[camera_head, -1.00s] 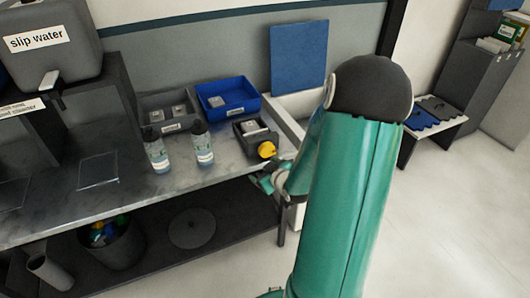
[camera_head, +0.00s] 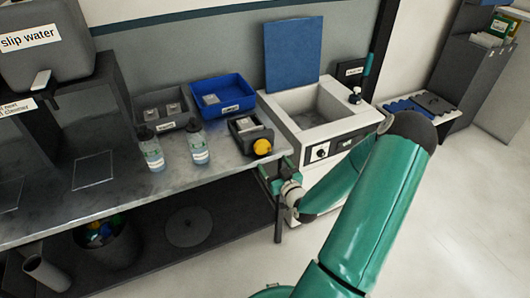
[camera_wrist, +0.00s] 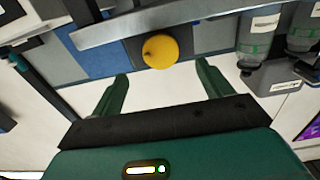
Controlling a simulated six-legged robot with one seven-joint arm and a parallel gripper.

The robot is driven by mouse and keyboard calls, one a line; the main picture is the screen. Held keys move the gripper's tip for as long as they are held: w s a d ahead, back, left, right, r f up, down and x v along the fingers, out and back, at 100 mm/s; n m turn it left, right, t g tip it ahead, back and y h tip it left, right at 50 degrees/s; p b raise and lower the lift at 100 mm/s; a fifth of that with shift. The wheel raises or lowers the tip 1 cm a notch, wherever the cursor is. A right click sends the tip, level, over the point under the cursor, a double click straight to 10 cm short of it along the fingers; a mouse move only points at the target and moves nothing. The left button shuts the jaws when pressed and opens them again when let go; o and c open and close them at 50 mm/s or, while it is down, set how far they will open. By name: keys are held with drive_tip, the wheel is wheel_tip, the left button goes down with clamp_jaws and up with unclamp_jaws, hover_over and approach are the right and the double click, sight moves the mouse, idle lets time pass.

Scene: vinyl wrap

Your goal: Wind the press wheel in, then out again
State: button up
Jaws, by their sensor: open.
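A round yellow wheel or knob (camera_head: 262,146) sits on the front of a small dark box (camera_head: 242,124) at the right front edge of the bench. The box holds a light grey block. My gripper (camera_head: 268,180) is just below the wheel, in front of the bench edge. In the wrist view the yellow wheel (camera_wrist: 160,51) lies ahead, roughly centred between my fingertips (camera_wrist: 163,72). The fingers are wide apart with nothing between them, and the wheel looks clear of them.
Two bottles (camera_head: 199,148) and a blue tray (camera_head: 225,94) stand on the bench (camera_head: 120,190) near the box. A white unit with an open basin (camera_head: 318,104) and raised blue lid (camera_head: 292,52) adjoins on the right. Open floor lies at the front right.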

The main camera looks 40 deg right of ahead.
sight(264, 150)
drive_tip(key=x, duration=0.7)
drive_tip(key=shift+w+d, duration=0.15)
drive_tip(key=shift+w, duration=0.25)
drive_tip(key=c, duration=1)
